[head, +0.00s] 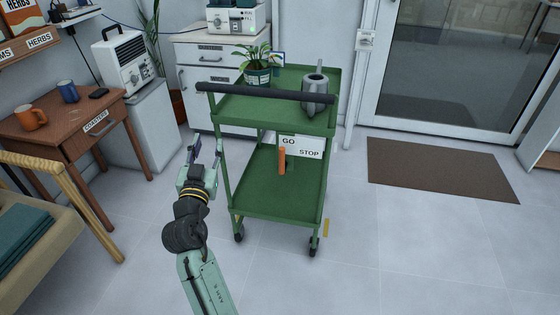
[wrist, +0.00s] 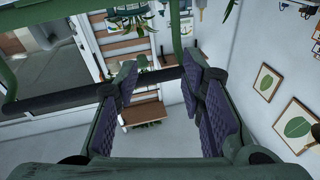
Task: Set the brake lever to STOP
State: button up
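The brake lever (head: 282,160) is an orange upright stick on the green cart (head: 275,205), above its lower shelf. A white sign (head: 300,146) behind it reads GO at upper left and STOP at lower right. The lever stands at the GO end, left of the word STOP. My gripper (head: 206,150) is left of the cart, apart from the lever. It is open and empty, with its fingers spread in the wrist view (wrist: 160,75). The lever cannot be made out in the wrist view.
The cart's black handlebar (head: 265,92) crosses above the lever; it also shows in the wrist view (wrist: 60,101). A potted plant (head: 257,72) and a grey watering can (head: 314,94) stand on the top shelf. A wooden desk (head: 75,130) is at left. Floor right of the cart is open.

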aim_at(281, 159)
jog(key=d+f+m+g+h, duration=0.35)
jog(key=d+f+h, duration=0.25)
jog(key=d+f, duration=0.75)
jog(key=x, duration=0.3)
jog(key=d+r+p+x, duration=0.1)
jog(key=x, duration=0.3)
jog(key=p+x, duration=0.1)
jog(key=x, duration=0.2)
jog(key=shift+s+d+r, duration=0.15)
jog(key=shift+d+r, duration=0.2)
grip_shut()
